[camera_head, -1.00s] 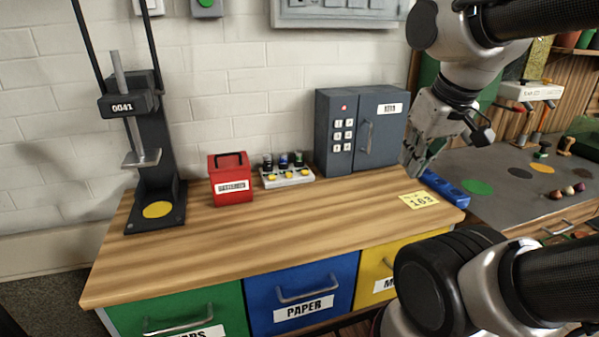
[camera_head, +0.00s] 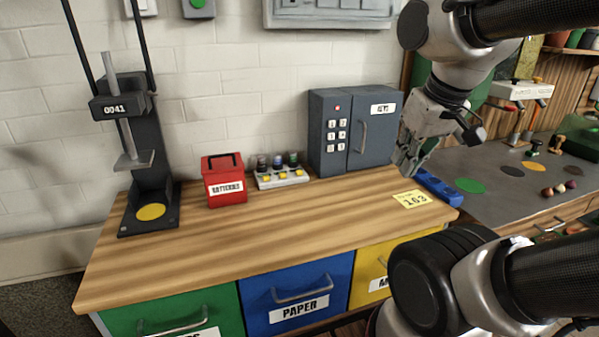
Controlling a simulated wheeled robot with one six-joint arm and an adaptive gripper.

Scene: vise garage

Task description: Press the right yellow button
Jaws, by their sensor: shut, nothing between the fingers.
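A small white button panel (camera_head: 272,184) sits on the wooden workbench near the wall, between the red box and the grey key cabinet. It has yellow buttons in a row along its front, and the right yellow button (camera_head: 299,173) is at its right end. Small dark jars with coloured contents stand behind the buttons. My gripper (camera_head: 408,166) is shut and empty. It hangs above the right part of the bench, in front of the key cabinet's right side and well to the right of the panel.
The red box (camera_head: 225,182) stands left of the panel, and the grey key cabinet (camera_head: 355,132) stands right of it. A press (camera_head: 147,160) with a yellow disc is at the left. A yellow note (camera_head: 410,199) and a blue object (camera_head: 438,187) lie near my gripper. The bench's front middle is clear.

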